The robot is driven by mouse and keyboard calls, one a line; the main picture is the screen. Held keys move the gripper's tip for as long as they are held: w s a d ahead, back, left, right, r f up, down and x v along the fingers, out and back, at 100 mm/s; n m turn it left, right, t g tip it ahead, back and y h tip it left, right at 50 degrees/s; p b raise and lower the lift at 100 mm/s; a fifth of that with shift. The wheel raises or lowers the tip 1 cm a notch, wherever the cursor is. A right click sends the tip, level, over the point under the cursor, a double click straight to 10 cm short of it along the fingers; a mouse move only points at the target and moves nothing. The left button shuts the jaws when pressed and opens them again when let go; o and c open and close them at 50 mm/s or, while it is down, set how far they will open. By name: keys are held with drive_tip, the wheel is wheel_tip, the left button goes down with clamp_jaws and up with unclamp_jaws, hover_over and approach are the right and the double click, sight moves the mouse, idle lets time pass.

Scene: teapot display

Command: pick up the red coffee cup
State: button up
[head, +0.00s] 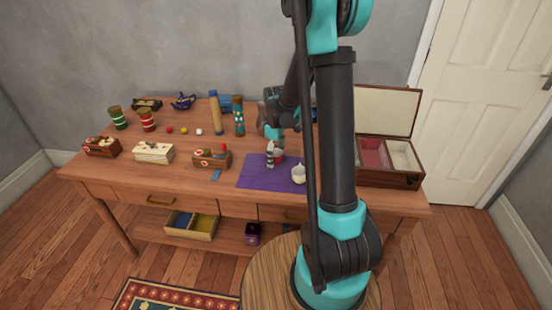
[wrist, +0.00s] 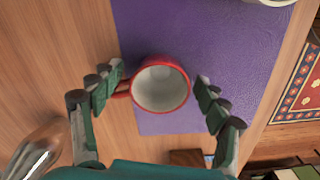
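The red coffee cup (wrist: 186,76), with a pale inside, stands upright on the purple cloth (wrist: 225,40), seen from above in the wrist view. Its handle points left toward the left finger. My gripper (wrist: 160,84) is open, with one finger on each side of the cup. The right finger is apart from the cup; the left one is very close to the handle, and I cannot tell if they touch. In the head view my gripper (head: 272,155) is low over the cloth, and the red cup (head: 279,154) is partly hidden by the fingers.
A white cup (head: 299,174) stands on the cloth to the right. A wooden box (head: 212,159) is to the left and an open lidded case (head: 390,177) to the right. A shiny metal object (wrist: 35,150) is near the left finger.

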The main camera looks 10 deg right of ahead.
drive_tip(key=c, duration=1.3)
drive_tip(key=shift+r, duration=0.1)
